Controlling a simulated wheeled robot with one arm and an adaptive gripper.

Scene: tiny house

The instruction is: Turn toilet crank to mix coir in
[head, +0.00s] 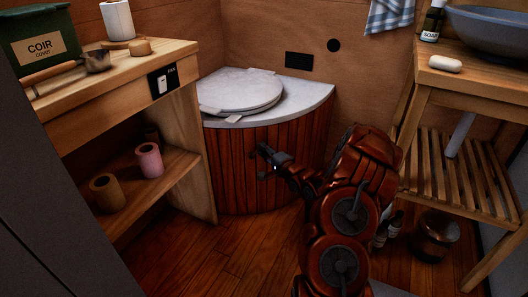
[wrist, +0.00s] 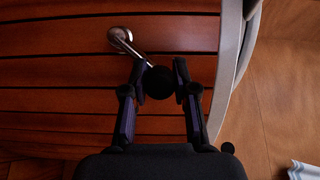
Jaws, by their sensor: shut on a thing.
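The toilet (head: 245,155) is a quarter-round cabinet with reddish wood slats, a pale top and a closed round lid (head: 240,92) in the head view. The crank (wrist: 122,38) is a metal arm on the slatted front in the wrist view, ending in a round black knob (wrist: 159,83). My gripper (wrist: 164,80) is at the front of the toilet, shut on the knob, with one finger on each side of it. In the head view my gripper (head: 264,162) hides most of the crank. The dark green coir box (head: 38,45) stands on the shelf at the left.
A wooden shelf unit (head: 190,120) stands left of the toilet, with a scoop (head: 97,61) on top and paper rolls (head: 149,160) below. A slatted washstand (head: 450,150) with a bin (head: 435,235) below stands at the right. Wood floor (head: 200,260) is clear in front.

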